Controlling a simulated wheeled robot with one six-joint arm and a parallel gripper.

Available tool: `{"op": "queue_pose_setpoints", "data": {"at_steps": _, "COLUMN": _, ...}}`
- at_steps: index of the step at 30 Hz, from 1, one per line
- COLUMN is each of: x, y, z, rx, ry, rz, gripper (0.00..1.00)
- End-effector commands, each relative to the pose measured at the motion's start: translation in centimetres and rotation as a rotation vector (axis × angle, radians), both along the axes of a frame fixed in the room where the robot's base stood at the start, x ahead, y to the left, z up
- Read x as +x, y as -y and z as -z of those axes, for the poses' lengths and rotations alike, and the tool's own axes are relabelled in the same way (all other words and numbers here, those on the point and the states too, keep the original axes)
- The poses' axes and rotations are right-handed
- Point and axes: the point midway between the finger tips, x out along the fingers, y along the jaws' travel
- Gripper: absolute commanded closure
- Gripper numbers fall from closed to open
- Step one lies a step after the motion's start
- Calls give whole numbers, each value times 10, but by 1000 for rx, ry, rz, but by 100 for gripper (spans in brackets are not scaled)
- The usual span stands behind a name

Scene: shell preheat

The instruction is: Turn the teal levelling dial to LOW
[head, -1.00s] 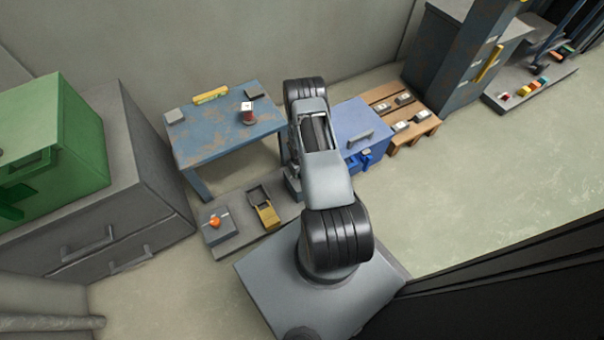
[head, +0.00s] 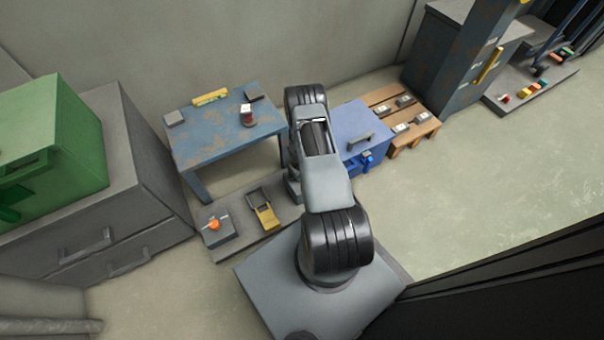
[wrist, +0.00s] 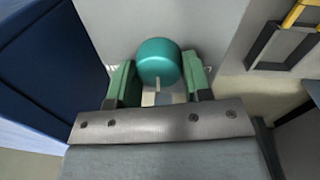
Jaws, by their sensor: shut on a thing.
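The teal levelling dial (wrist: 158,60) is round and shows in the wrist view at the top middle, between the green fingers of my gripper (wrist: 160,84). My gripper is shut on the dial, one finger at each side. A white line shows just below the dial's front edge. Pale and tan patches lie under it, too small to read. In the head view my own arm hides the dial and the gripper.
A blue box (head: 357,134) stands just right of my arm, its dark blue side (wrist: 45,65) close by in the wrist view. A yellow-handled part (head: 264,213) and an orange knob (head: 214,225) are at left. A blue table (head: 215,150) stands behind.

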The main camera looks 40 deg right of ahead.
Motion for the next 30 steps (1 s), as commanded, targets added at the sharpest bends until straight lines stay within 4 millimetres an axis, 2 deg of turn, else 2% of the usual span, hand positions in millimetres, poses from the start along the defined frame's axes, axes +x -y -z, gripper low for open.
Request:
{"op": "queue_pose_setpoints", "data": {"at_steps": 3, "x": 0, "y": 0, "z": 0, "rx": 0, "ry": 0, "rz": 0, "gripper": 78}}
{"op": "queue_pose_setpoints", "data": {"at_steps": 14, "x": 0, "y": 0, "z": 0, "rx": 0, "ry": -1, "rz": -88, "gripper": 78}}
{"op": "queue_pose_setpoints", "data": {"at_steps": 30, "x": -2, "y": -2, "z": -1, "rx": 0, "ry": -2, "rz": -567, "gripper": 78}}
